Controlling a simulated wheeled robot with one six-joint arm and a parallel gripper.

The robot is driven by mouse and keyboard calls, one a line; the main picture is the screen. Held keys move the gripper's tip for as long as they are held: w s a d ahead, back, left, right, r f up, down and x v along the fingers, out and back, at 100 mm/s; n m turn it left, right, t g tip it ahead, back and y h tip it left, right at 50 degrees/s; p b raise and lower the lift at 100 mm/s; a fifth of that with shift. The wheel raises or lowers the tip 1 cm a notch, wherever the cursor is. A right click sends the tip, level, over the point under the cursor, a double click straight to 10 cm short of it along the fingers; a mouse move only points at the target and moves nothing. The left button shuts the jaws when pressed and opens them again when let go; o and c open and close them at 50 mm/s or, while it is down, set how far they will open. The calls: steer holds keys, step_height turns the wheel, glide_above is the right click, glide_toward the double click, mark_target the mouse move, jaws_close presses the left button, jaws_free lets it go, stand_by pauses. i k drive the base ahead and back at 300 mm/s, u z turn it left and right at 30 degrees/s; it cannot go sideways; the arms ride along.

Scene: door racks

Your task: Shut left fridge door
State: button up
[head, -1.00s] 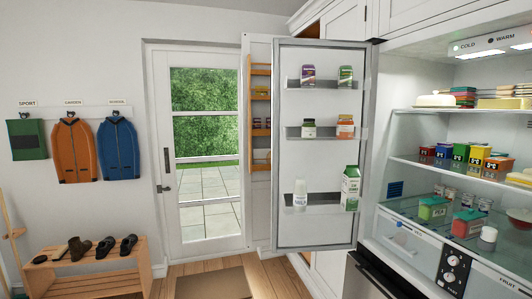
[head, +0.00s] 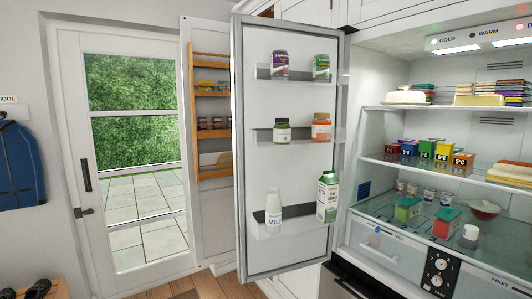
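The left fridge door (head: 291,205) stands wide open in the head view, hinged at the left side of the fridge (head: 362,215). Its inner face shows three racks. The top rack holds a purple-labelled jar (head: 280,64) and a green jar (head: 321,67). The middle rack holds a green-labelled jar (head: 282,130) and an orange-labelled jar (head: 321,127). The bottom rack holds a white milk bottle (head: 273,207) and a green-and-white carton (head: 328,197). My gripper is not in view.
The fridge interior holds several boxes, cups and a bowl (head: 484,208). Behind the fridge door, a cupboard door (head: 212,222) with wooden racks (head: 209,175) also stands open.

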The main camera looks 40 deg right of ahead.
mark_target(296, 168)
steer(key=i, duration=2.85)
steer(key=z, duration=3.75)
steer(key=k, duration=0.45)
steer(key=u, duration=1.1)
steer(key=i, duration=0.4)
steer(key=u, duration=0.55)
